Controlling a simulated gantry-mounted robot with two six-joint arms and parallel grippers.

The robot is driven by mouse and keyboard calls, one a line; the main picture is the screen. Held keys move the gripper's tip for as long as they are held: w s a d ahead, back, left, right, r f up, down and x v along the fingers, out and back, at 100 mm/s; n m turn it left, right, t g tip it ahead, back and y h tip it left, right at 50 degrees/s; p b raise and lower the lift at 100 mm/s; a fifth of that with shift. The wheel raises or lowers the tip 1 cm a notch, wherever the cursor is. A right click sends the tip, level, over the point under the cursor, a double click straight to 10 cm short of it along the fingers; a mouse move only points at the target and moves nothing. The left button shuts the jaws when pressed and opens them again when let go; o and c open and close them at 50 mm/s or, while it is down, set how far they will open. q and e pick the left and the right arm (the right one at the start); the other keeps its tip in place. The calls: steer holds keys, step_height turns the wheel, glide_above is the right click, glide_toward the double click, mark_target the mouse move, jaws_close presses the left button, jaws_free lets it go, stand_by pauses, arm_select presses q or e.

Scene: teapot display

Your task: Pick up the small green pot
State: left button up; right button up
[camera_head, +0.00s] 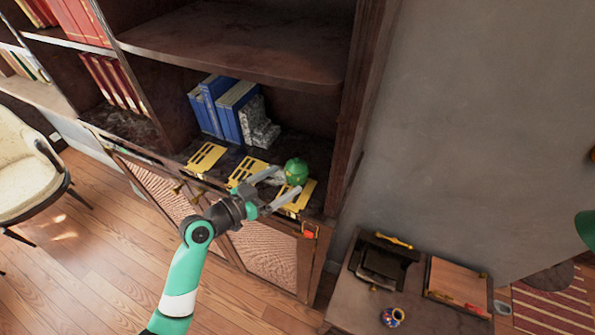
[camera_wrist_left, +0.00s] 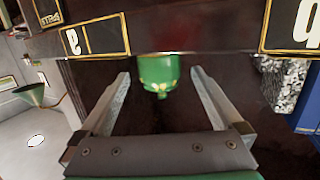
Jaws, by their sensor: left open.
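The small green pot (camera_head: 296,171) is round with yellow marks and stands on the dark lower shelf of the bookcase, near its right end. My left gripper (camera_head: 285,181) is open, its fingers spread toward the pot from the front. My right gripper is not in view.
Blue books (camera_head: 222,105) and a grey stone bookend (camera_head: 258,124) stand left of the pot. The bookcase's right side wall (camera_head: 352,115) is close. A low desk (camera_head: 352,308) with small items stands to the right.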

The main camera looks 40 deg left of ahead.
mark_target(296, 158)
arm_select(q)
steer(key=w, duration=0.2)
steer(key=w+p, duration=0.1)
steer(key=w, duration=0.2)
steer(key=shift+w+d+f, duration=0.2)
steer(key=shift+w, duration=0.15)
steer(key=c, duration=1.4)
step_height(296, 158, up, 10)
steer(key=shift+r+p, duration=0.1)
steer(key=shift+p, duration=0.75)
